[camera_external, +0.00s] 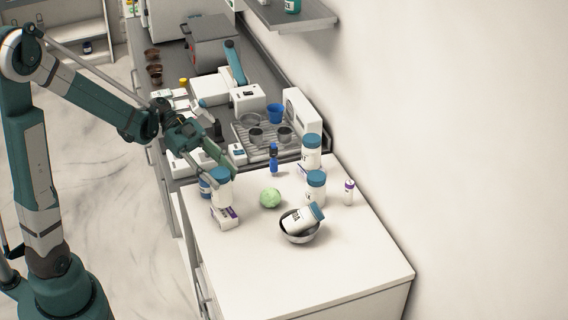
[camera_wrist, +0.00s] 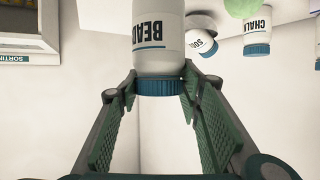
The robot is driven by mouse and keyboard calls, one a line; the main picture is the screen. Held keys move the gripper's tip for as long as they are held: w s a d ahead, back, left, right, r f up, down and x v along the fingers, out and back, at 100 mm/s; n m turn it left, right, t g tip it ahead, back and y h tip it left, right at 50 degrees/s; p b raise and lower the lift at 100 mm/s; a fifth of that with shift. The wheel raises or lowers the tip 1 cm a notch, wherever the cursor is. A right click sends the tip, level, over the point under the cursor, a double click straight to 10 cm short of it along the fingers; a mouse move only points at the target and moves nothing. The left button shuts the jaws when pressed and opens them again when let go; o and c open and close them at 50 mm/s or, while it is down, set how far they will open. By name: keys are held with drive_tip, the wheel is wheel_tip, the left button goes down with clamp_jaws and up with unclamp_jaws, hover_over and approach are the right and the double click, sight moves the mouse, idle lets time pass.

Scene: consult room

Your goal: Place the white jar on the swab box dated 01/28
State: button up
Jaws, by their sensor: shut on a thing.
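A white jar with a blue lid (camera_external: 222,190) stands upright at the left edge of the white counter, directly over a small white and purple box (camera_external: 226,219). I cannot tell whether it touches the box, and the box's date is too small to read. My gripper (camera_external: 219,169) is shut on this jar near its lid. In the wrist view, the jar (camera_wrist: 158,45) reads "BEAD", and my gripper (camera_wrist: 160,86) has one finger on each side of the blue lid. The box is not identifiable in the wrist view.
Another blue-lidded container (camera_external: 205,187) is close left of the held jar. A green ball (camera_external: 270,198), a bowl (camera_external: 300,238) with a tilted jar, two upright jars (camera_external: 311,152) (camera_external: 316,188) and a blue bottle (camera_external: 274,160) are to the right. The front counter is clear.

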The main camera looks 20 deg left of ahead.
sight(228, 192)
drive_tip(key=shift+f+b, duration=0.45)
drive_tip(key=shift+f, duration=1.4)
drive_tip(key=shift+f, duration=0.15)
drive_tip(key=o, duration=1.1)
drive_tip(key=shift+r, duration=0.2)
drive_tip(key=shift+p+v, duration=0.95)
drive_tip(key=shift+v, duration=5.05)
drive_tip(key=shift+s, duration=0.1)
